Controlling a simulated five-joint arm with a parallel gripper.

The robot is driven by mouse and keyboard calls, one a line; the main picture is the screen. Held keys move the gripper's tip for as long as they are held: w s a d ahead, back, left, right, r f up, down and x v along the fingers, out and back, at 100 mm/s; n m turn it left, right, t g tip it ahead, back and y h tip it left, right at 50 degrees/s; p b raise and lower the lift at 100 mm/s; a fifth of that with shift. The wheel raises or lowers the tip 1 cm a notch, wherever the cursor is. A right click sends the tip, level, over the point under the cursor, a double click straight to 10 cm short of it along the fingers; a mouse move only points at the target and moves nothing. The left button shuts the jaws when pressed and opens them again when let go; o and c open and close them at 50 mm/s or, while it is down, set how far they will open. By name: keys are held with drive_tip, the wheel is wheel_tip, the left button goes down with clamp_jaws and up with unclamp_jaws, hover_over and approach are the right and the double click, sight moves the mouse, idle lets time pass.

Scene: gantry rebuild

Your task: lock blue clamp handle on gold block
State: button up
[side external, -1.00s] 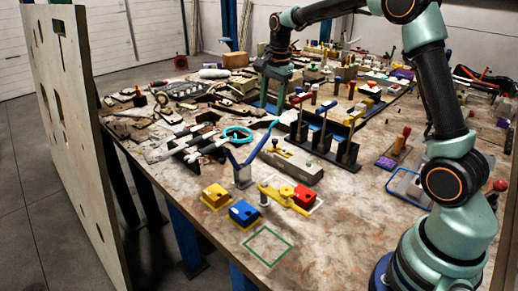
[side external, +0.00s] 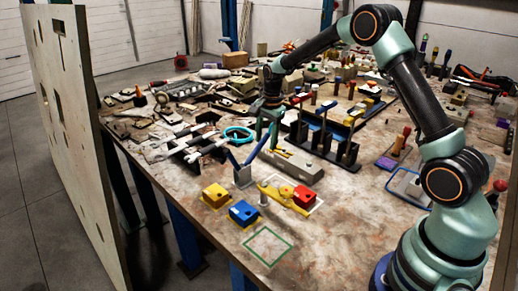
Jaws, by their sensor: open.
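A clamp with blue handles in a V shape (side external: 236,160) stands on a grey base (side external: 243,178) near the table's left-front edge. A yellow-gold block (side external: 215,195) sits in front and to the left of it. A flatter gold piece (side external: 285,191) lies to its right, beside a red block (side external: 304,199); I cannot tell which is the task's gold block. My gripper (side external: 264,141) points down, open, just behind and right of the clamp. Its fingers overlap the upper end of the right blue handle in the picture; contact cannot be told.
A blue block (side external: 243,213) and a green square outline (side external: 268,246) lie at the front. A long grey fixture (side external: 297,167) and a rack of upright tools (side external: 325,140) stand right of my gripper. Scattered parts fill the left back.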

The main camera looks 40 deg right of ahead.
clamp_jaws()
idle(1.4)
